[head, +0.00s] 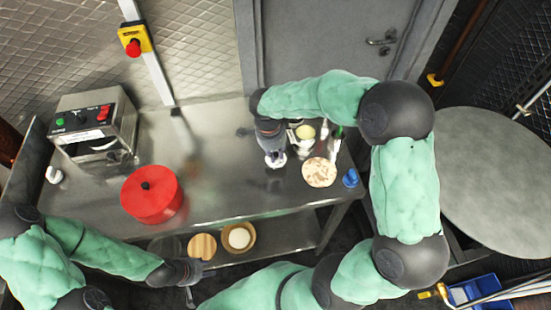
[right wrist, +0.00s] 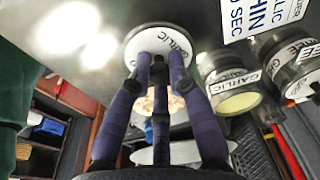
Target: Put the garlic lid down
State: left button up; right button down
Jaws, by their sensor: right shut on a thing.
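The white round garlic lid (right wrist: 145,38), with GARLIC printed on it, is between the fingertips of my right gripper (right wrist: 160,65). In the head view my right gripper (head: 273,158) holds the lid (head: 276,161) over the steel table, left of the jars. I cannot tell whether the lid touches the table. An open jar labelled GARLIC (right wrist: 234,103), with pale yellow contents, stands beside the lid in the right wrist view; in the head view the open jar (head: 305,132) is partly behind my arm. My left gripper (head: 190,293) is low, in front of the table; its fingers are unclear.
A speckled flatbread (head: 319,173) and a blue object (head: 350,178) are right of my right gripper. A red lidded pot (head: 152,194) and a control box (head: 94,125) stand left. The steel table (head: 225,180) is clear between pot and gripper.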

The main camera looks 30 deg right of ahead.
aim_at(275, 154)
jog(key=shift+f, duration=1.4)
jog(key=shift+f+b, duration=0.1)
jog(key=shift+b, duration=0.25)
jog(key=shift+f, duration=0.1)
jog(key=c, duration=1.2)
grip_release()
jog(key=shift+o, duration=0.2)
jog(key=shift+r, duration=0.2)
jog(key=shift+r, duration=0.25)
notch_tip(275, 154, up, 12)
jog(key=a+p, duration=0.1)
jog(key=p, duration=0.1)
jog(key=shift+a+f+p, duration=0.25)
jog(key=shift+a+p, duration=0.05)
